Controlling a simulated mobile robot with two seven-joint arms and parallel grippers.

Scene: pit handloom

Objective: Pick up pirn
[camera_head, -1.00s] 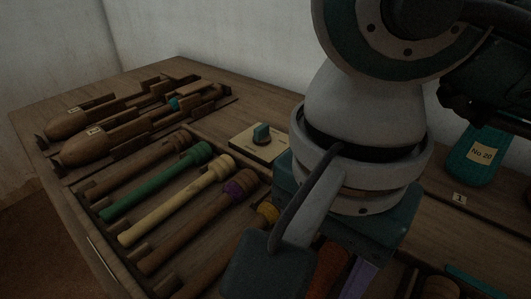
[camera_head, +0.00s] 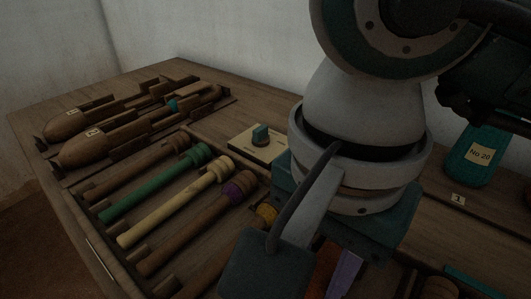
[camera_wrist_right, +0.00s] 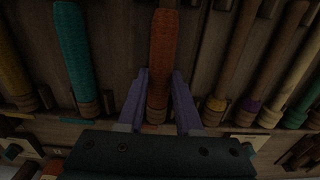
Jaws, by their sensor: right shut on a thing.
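An orange pirn (camera_wrist_right: 164,45) lies in its place in the tray between other pirns in the right wrist view. My right gripper (camera_wrist_right: 161,76) has its two purple fingers on either side of this pirn near its brown base, closed on it. In the head view my right arm hides most of this spot; a strip of the orange pirn (camera_head: 323,266) and one purple finger (camera_head: 344,274) show beside each other at the bottom. I cannot tell any lift of the pirn off the tray. My left gripper is not in view.
A teal pirn (camera_wrist_right: 75,45) and a brown pirn with a yellow band (camera_wrist_right: 232,55) lie on either side. Green (camera_head: 150,190) and cream (camera_head: 175,206) pirns lie further left. Wooden shuttles (camera_head: 100,142), a knob box (camera_head: 245,148) and a "No 20" teal object (camera_head: 474,158) stand around.

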